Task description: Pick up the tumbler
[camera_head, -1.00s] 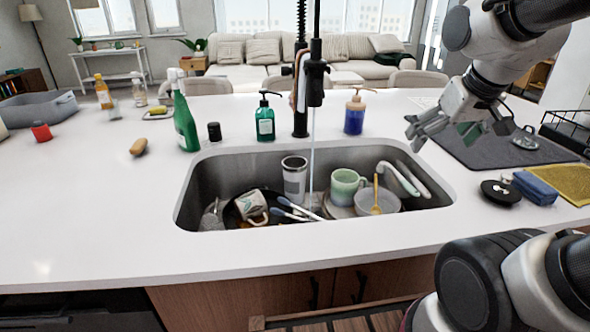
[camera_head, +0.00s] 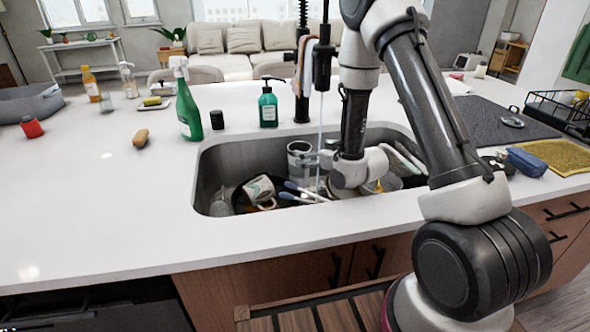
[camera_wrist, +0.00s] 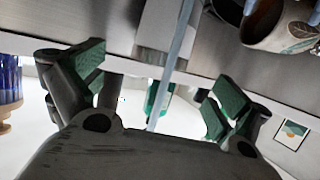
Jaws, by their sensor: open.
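The tumbler (camera_head: 299,157), silver and white, stands in the back of the sink near the faucet. Part of it is hidden behind my gripper and the water stream. My gripper (camera_head: 326,160) is low in the sink, just right of the tumbler, its fingers pointing left towards it. In the wrist view my gripper (camera_wrist: 150,92) is open, with green pads spread and nothing held between them. A pale grey shape, probably the tumbler (camera_wrist: 160,28), shows beyond the fingertips. I cannot tell whether the fingers touch it.
A patterned mug (camera_head: 257,190) lies left in the sink (camera_head: 213,165); brushes lie in the middle, other dishes at right partly behind my arm. Water runs from the faucet (camera_head: 321,65). A green spray bottle (camera_head: 188,108) and soap bottle (camera_head: 267,106) stand behind the sink.

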